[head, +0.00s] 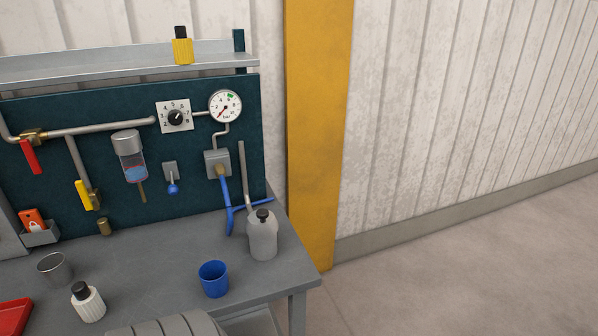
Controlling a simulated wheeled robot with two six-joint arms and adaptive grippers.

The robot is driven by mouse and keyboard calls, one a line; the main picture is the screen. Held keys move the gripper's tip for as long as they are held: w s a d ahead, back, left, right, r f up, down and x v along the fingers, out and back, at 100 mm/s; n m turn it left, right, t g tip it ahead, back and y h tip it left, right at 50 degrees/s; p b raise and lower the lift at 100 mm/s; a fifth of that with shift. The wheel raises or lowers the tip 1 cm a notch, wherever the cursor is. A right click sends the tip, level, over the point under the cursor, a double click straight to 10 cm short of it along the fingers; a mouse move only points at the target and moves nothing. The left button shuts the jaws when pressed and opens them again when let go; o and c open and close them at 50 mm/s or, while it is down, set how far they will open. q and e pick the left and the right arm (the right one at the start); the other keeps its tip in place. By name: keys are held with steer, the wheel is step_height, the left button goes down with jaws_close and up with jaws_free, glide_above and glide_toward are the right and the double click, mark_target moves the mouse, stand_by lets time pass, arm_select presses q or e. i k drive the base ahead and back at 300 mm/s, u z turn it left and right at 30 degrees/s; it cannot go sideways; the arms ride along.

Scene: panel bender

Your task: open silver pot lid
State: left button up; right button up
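A small silver metal pot (55,270) stands on the left part of the grey bench. It looks like an open-topped cup, and I cannot make out a lid on it. A clear bowl with a silver top (128,143) hangs on the dark panel. Neither of my grippers shows in the head view.
The grey bench (150,262) also holds a blue cup (214,279), a white bottle with a black cap (88,302) and a red tray (14,317). Behind it is a panel (70,166) with pipes, valves and a gauge (225,106). A yellow column (316,140) stands right.

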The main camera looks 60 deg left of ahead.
mark_target(260, 223)
steer(key=i, duration=0.65)
steer(key=u, duration=3.95)
steer(key=k, duration=0.2)
steer(key=z, duration=1.4)
